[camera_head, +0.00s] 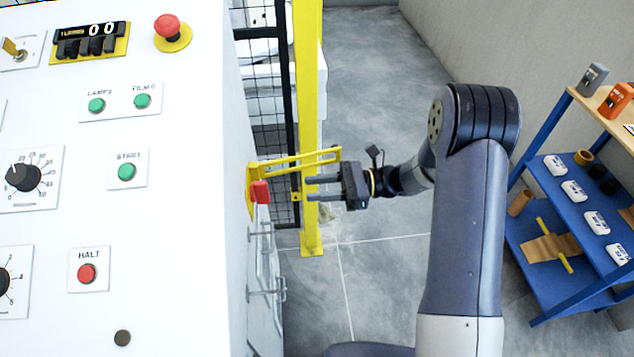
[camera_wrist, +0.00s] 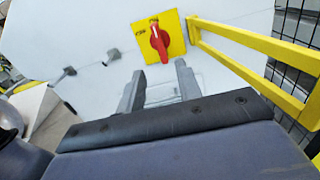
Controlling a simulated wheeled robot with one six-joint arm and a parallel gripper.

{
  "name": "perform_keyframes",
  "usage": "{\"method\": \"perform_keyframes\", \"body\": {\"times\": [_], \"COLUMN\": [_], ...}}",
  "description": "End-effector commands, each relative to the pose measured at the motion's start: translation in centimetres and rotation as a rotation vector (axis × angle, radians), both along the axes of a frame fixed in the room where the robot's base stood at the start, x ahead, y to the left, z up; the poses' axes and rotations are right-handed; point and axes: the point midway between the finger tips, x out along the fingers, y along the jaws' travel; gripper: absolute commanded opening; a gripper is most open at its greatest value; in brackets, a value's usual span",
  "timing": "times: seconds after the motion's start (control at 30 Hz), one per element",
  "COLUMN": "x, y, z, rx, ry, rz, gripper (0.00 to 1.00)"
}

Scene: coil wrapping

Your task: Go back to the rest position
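My gripper (camera_head: 318,188) is beside the side wall of the white control cabinet (camera_head: 190,230), its two fingers pointing at a red rotary switch (camera_head: 260,192). In the wrist view the red switch (camera_wrist: 159,40) sits on a yellow plate (camera_wrist: 175,28), its handle close to upright. My gripper (camera_wrist: 160,80) shows there with its fingers apart and nothing between them. The fingertips are just below the switch in that view and look clear of it.
A yellow guard rail (camera_head: 310,158) and a yellow post (camera_head: 310,100) with black mesh stand close by the gripper. Metal handles (camera_head: 265,292) stick out of the cabinet's side. A blue shelf cart (camera_head: 560,240) with goods stands right. Grey floor (camera_head: 370,80) is free behind the arm.

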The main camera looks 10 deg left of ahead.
Motion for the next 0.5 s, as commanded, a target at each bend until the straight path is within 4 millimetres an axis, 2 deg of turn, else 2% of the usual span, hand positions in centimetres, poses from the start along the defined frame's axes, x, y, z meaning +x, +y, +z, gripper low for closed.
{"method": "perform_keyframes", "body": {"times": [0.13, 0.27, 0.5], "x": [-0.2, -0.8, -2.2], "y": [0.6, 2.2, 6.6], "z": [0.0, 0.1, 0.2], "rx": [0.0, 0.0, 0.0], "ry": [0.0, 0.001, 0.0], "rz": [0.001, 0.004, 0.004], "gripper": [0.34, 0.34, 0.34]}}
